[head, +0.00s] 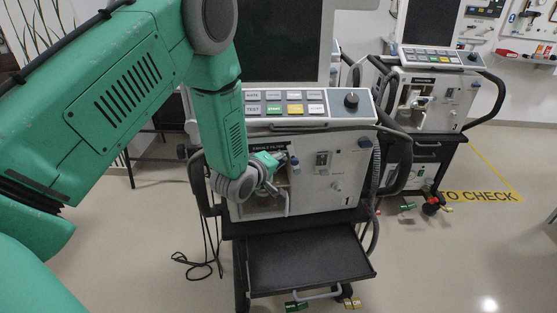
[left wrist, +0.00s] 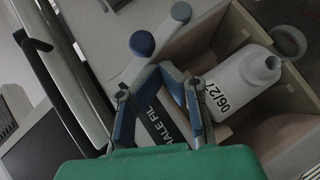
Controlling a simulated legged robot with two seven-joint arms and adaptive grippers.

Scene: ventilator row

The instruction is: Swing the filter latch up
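The ventilator marked 1 (head: 335,200) stands in the middle of the head view, with an open filter bay low on its left front. My left gripper (head: 270,182) is at this bay and hides much of it. In the left wrist view its fingers (left wrist: 157,72) converge and look shut, with nothing clearly between them. A pale lever with a blue-grey round knob (left wrist: 181,12) and a similar disc (left wrist: 142,43) lies just beyond the fingertips. I cannot tell whether they touch. A white filter (left wrist: 245,78) marked 06/27 sits in the box-like bay. My right gripper is not in view.
A black drawer or shelf (head: 310,257) juts out below the ventilator. A button panel (head: 285,104) and a dark screen (head: 278,40) are above. A second ventilator (head: 432,97) stands at the back right. Cables (head: 205,258) hang at the left. The floor at right is mostly clear.

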